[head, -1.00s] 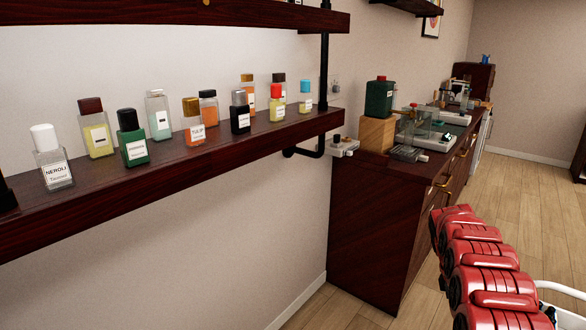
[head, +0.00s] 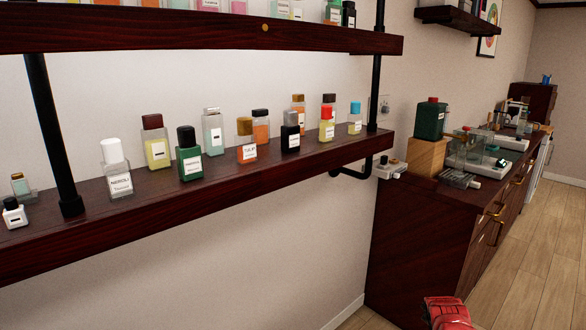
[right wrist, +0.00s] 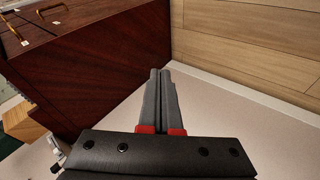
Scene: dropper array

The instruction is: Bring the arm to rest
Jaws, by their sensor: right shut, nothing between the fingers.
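My right gripper (right wrist: 160,95) shows in the right wrist view with its two grey fingers together, shut and empty. It is apart from the dark wood cabinet and points toward where the wall meets the floor. In the head view only a red piece of my arm (head: 446,313) shows at the bottom right edge; the gripper itself is out of that view. My left gripper is in neither view.
A dark wood shelf (head: 250,185) on the wall holds several labelled bottles, with another shelf (head: 200,28) above. A dark wood cabinet (head: 420,245) stands at the right with a green bottle (head: 430,119) and lab equipment on top. Wooden floor (head: 545,240) lies open at the right.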

